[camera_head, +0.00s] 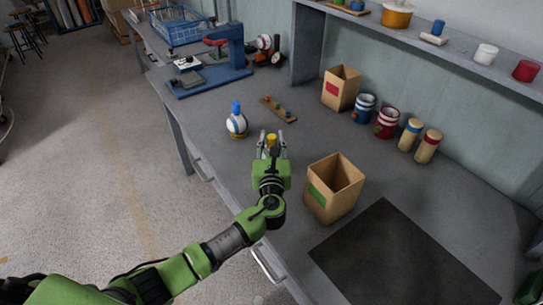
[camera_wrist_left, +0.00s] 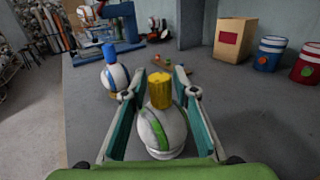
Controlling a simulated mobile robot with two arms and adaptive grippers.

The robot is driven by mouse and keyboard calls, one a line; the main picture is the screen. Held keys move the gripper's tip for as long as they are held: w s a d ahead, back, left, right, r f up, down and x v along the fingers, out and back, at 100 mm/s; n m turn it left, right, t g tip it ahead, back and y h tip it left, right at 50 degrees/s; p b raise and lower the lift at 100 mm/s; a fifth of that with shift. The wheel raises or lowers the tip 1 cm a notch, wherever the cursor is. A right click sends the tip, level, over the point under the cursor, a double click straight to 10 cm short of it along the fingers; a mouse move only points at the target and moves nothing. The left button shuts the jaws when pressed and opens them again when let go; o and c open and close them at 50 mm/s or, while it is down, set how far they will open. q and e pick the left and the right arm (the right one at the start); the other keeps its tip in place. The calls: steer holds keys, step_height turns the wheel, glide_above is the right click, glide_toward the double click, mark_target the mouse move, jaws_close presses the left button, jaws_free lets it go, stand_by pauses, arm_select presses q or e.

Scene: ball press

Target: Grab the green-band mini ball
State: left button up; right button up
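The green-band mini ball (camera_wrist_left: 160,128) is white with a green stripe and a yellow knob on top. It stands between the fingers of my left gripper (camera_wrist_left: 157,90) in the wrist view. The fingers are apart on either side of it, with a slim gap at its left; contact on the right is hard to tell. In the head view my left gripper (camera_head: 271,150) hides most of the ball, and the yellow knob (camera_head: 271,139) shows between the fingers. My right gripper is not in view.
A blue-band ball with a blue knob (camera_head: 236,124) stands just left of the gripper. An open box with a green label (camera_head: 335,188) is close on the right. A small rack (camera_head: 280,109) and a red-label box (camera_head: 341,88) stand behind. A dark mat (camera_head: 400,265) lies at front right.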

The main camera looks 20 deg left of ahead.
arm_select(q)
jaws_close()
steer(key=shift+r, duration=0.6)
steer(key=s+a+r+p, duration=0.1)
steer(key=s+a+r, duration=0.7)
steer(key=s+r, duration=0.3)
steer(key=shift+a+r, duration=0.3)
steer(key=shift+r, duration=0.1)
